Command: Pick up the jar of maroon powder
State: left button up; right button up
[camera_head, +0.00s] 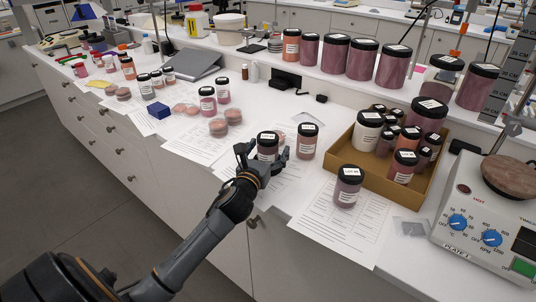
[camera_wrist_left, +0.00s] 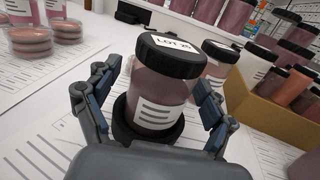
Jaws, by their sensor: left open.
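A jar of dull maroon powder (camera_head: 268,152) with a black lid and white label stands upright on the paper-covered bench front. My left gripper (camera_head: 263,158) is open around this jar, with a finger on each side. In the left wrist view the jar (camera_wrist_left: 158,88) fills the space between the open fingers (camera_wrist_left: 152,100), and gaps show on both sides. Its lower part sits in front of the palm. A reddish jar (camera_head: 307,143) stands just right of it, and a mauve jar (camera_head: 347,187) stands nearer the front right. My right gripper is not in view.
A cardboard tray (camera_head: 372,172) of jars stands to the right, beside a hot plate (camera_head: 485,225). Large jars line the raised shelf behind. Printed sheets (camera_head: 340,225) cover the front.

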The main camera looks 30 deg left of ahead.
pick_arm(q)
jog(key=shift+s, duration=0.1)
jog(key=c, duration=1.4)
